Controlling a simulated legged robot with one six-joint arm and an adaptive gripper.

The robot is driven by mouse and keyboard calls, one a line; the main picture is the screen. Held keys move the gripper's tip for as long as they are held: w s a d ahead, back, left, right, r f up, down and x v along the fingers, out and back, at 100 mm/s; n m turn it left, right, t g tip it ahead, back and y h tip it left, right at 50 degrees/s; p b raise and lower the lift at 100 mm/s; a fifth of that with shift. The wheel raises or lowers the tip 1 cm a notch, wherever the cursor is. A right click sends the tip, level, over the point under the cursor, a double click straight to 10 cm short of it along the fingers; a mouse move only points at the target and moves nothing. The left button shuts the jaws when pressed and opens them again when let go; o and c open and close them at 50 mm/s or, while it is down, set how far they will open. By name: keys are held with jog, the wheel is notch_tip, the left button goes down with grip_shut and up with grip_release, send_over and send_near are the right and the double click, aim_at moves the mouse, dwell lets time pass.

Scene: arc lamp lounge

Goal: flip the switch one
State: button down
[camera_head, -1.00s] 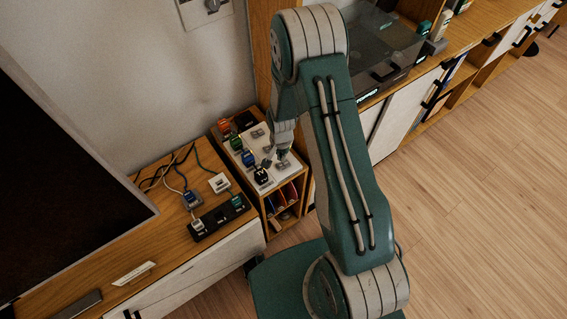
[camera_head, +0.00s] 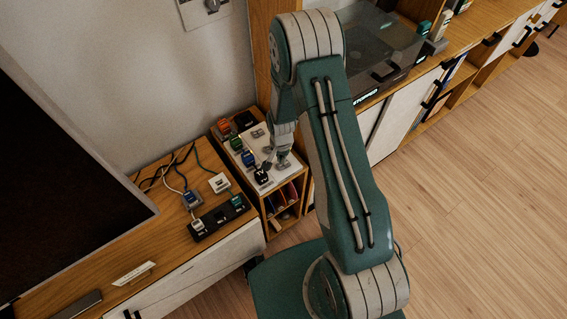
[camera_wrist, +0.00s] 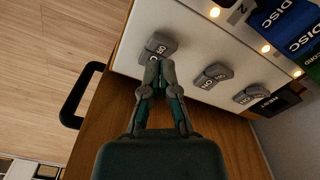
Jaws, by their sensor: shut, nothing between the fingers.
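A white panel (camera_wrist: 215,50) carries three grey rocker switches. The nearest switch (camera_wrist: 158,47) is at the left in the wrist view, the middle switch (camera_wrist: 212,75) and the far switch (camera_wrist: 250,93) lie to its right. I cannot read which one is numbered one. My gripper (camera_wrist: 158,66) is shut and empty, its fingertips at the lower edge of the nearest switch; whether they touch it is unclear. In the head view my gripper (camera_head: 270,162) is over the white panel (camera_head: 262,150), by the front switch (camera_head: 283,165).
Several plugs stand along the panel, including a blue plug (camera_wrist: 285,22) labelled DISC. Small orange lights (camera_wrist: 265,49) sit beside them. A black power strip (camera_head: 218,217) with cables lies on the wooden cabinet to the left. A dark translucent box (camera_head: 385,50) stands behind my arm.

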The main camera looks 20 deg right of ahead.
jog(key=shift+f, duration=1.3)
dwell(0.7)
jog(key=shift+r, duration=3.55)
jog(key=shift+r, duration=0.15)
notch_tip(320, 180, up, 14)
jog(key=f+n+t, duration=0.1)
jog(key=n, duration=0.1)
send_over(282, 165)
jog(key=s+r+n+t, duration=0.2)
jog(key=s+r, duration=0.2)
jog(key=r, duration=0.7)
jog(key=s+r+n+t, duration=0.2)
jog(key=s+r+n, duration=0.2)
jog(key=s+r, duration=0.9)
jog(key=s, duration=0.4)
jog(key=shift+r+t, duration=0.3)
jog(key=shift+r, duration=0.05)
